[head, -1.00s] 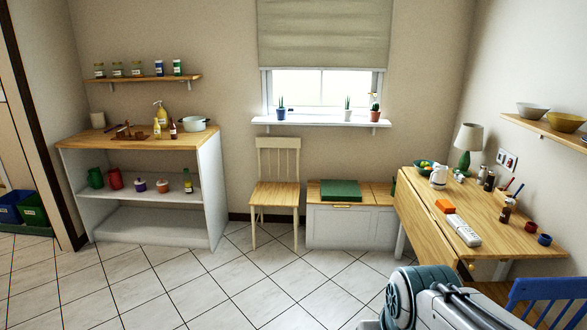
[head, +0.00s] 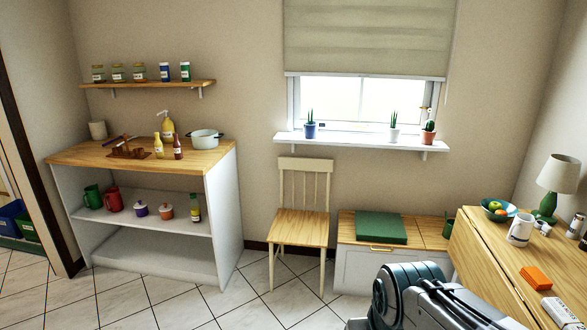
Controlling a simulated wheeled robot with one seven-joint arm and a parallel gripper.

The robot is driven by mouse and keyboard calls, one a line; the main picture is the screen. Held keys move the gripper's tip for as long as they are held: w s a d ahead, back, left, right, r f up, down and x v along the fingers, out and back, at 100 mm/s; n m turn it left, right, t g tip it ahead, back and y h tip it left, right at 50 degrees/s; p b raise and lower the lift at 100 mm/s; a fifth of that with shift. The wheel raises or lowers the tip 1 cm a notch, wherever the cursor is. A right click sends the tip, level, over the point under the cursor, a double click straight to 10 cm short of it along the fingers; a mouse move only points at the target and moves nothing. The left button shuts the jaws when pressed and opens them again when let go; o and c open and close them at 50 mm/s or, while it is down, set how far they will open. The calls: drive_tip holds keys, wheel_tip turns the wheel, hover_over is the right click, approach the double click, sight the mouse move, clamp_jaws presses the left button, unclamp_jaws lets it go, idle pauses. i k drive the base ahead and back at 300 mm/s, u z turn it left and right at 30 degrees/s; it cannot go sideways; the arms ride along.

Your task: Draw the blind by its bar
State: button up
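A pale beige blind (head: 366,38) hangs over the upper part of the window on the back wall. Its light bottom bar (head: 366,75) runs level across the window, with bare glass (head: 360,98) showing below it. Part of my arm shows at the bottom of the head view, right of the middle. My gripper is not in the picture, so its state is hidden.
The window sill (head: 362,142) holds several small potted plants. Below stand a wooden chair (head: 303,215) and a low chest (head: 425,231) with a green cushion (head: 367,228). A wooden table (head: 492,272) is at right, a shelf unit (head: 225,215) at left. Tiled floor is clear in front.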

sight(314, 61)
drive_tip(key=z, duration=0.1)
drive_tip(key=i, duration=1.55)
drive_tip(key=z, duration=0.45)
drive_tip(key=i, duration=1.85)
drive_tip(key=z, duration=0.4)
